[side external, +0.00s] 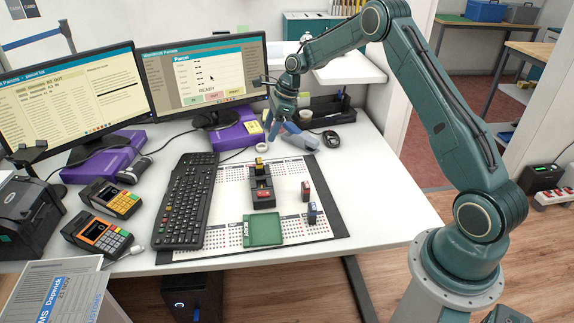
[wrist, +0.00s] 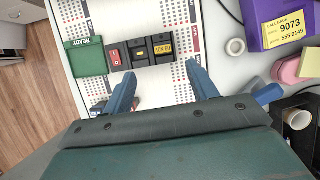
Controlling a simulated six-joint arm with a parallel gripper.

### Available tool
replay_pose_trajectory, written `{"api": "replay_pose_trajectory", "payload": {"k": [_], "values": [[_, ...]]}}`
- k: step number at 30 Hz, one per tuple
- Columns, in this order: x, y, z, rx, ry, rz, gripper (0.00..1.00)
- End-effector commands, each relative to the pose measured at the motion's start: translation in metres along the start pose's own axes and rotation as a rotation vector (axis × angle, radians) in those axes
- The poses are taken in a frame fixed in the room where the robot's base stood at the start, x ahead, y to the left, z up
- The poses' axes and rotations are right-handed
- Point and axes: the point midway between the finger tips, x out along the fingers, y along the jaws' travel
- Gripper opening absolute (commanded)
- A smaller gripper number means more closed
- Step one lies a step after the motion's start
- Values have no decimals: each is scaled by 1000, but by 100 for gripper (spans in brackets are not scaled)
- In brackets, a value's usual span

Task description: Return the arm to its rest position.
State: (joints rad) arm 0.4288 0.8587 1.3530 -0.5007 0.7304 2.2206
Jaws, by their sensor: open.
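My gripper (side external: 278,128) is open and empty, held above the back of the desk mat near the black stamp rack. In the wrist view its two blue fingers (wrist: 158,88) are spread apart with only the mat between them. My arm reaches in from the right, bent high over the counter. The black rack (side external: 262,186) stands on the calendar mat (side external: 215,225) and holds a red piece and a yellow-marked piece; it also shows in the wrist view (wrist: 140,50). No object is held.
A green tray (side external: 264,231) lies at the mat's front. Two small stamps (side external: 306,191) (side external: 312,213) stand right of the rack. The keyboard (side external: 187,202), two card terminals (side external: 112,199) (side external: 97,236) and monitors (side external: 205,75) are left. A mouse (side external: 330,136) lies behind. The counter's right side is clear.

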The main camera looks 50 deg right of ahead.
Motion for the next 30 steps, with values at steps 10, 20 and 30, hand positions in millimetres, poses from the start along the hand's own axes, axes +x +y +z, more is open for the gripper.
{"api": "replay_pose_trajectory", "payload": {"k": [10, 20, 30], "values": [[-64, 37, 34, -304, 34, -43, 58], [-132, 96, 58, -678, 87, -82, 58], [-189, 167, 65, -1057, 149, -109, 58]]}}
